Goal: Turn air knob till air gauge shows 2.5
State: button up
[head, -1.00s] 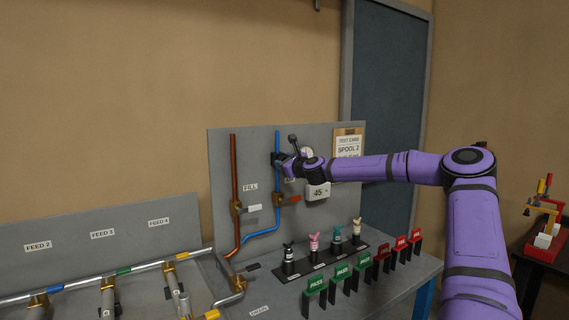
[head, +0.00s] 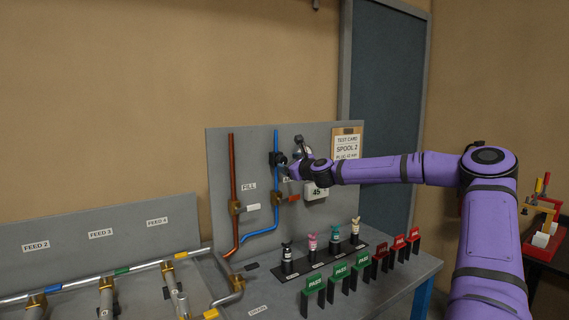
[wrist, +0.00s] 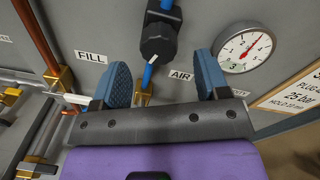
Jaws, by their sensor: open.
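The air knob (wrist: 158,40) is black and ribbed, on the blue pipe above the AIR label (wrist: 181,76) in the wrist view. It also shows in the head view (head: 277,158), beside my gripper. My gripper (wrist: 163,80) is open, its two blue-padded fingers apart below the knob in the picture, with nothing between them but pipe and panel. The air gauge (wrist: 244,48) is a round white dial right of the knob. Its red needle points up and right; I cannot read the exact value. In the head view my wrist partly hides the gauge.
A test card (head: 347,147) hangs right of the gauge. A red pipe (head: 233,170) and brass valves stand left and below. Small coloured bottles (head: 312,244) and PASS stands (head: 338,275) occupy the bench beneath my arm.

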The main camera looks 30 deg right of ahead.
jog(key=s, duration=0.6)
jog(key=shift+s+d, duration=0.2)
jog(key=shift+d, duration=0.05)
jog(key=shift+a, duration=0.1)
jog(key=a+f+n+g+y, duration=0.35)
jog(key=a+n, duration=0.25)
jog(key=a, duration=0.5)
jog(key=s+a+f+n+g+h, duration=0.1)
jog(key=s+a+f+n+g, duration=0.2)
jog(key=s+a+f+n, duration=0.25)
jog(key=s+a+f+n+g, duration=0.35)
jog(key=a+n, duration=0.25)
jog(key=a, duration=0.2)
jog(key=s+r+n+g+h, duration=0.1)
jog(key=s+r+n, duration=0.3)
jog(key=s, duration=0.8)
jog(key=s+d+r+n+h, duration=0.1)
jog(key=s+r+n, duration=0.3)
jog(key=s, duration=0.8)
jog(key=s+r+n+g+h, duration=0.1)
jog(key=s+r+n, duration=0.3)
jog(key=s, duration=0.9)
notch_tip(320, 180, up, 3)
jog(key=shift+d+r+n+g+h, duration=0.1)
jog(key=shift+d+n+g+h, duration=0.15)
jog(key=shift+n+g+h, duration=0.1)
